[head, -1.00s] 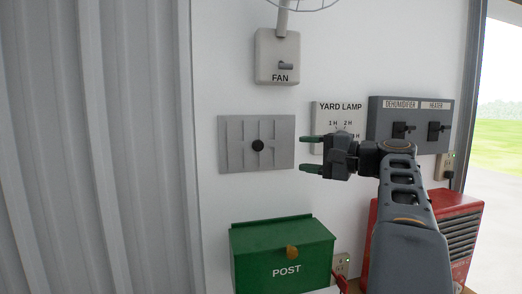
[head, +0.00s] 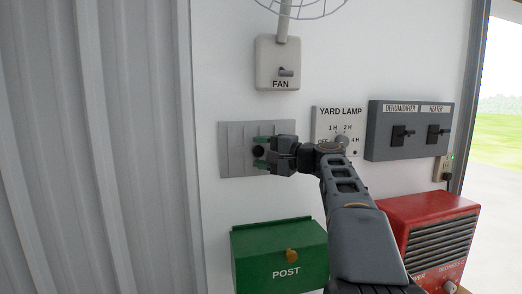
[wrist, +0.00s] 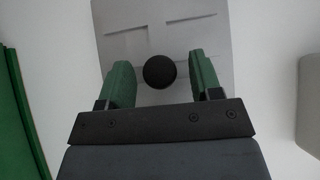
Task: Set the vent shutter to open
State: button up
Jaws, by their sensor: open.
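The vent shutter is a grey rectangular plate (head: 236,150) with slats on the white wall, and it also shows in the wrist view (wrist: 190,35). A round black knob (head: 258,151) sits near its middle; in the wrist view the knob (wrist: 159,72) lies between my two green fingers. My gripper (head: 264,151) is open at the plate, with one finger on each side of the knob and a gap to both in the wrist view. My gripper covers the right part of the plate in the head view. I cannot tell whether the slats stand open or closed.
A fan switch box (head: 277,62) is above, and a yard lamp dial panel (head: 328,122) is to the right. A grey dehumidifier and heater panel (head: 408,148) is farther right. A green post box (head: 280,237) is below, with a red heater unit (head: 425,222) at lower right.

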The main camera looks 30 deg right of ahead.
jog(key=shift+w, duration=0.1)
jog(key=shift+c, duration=0.2)
grip_shut()
dwell(0.4)
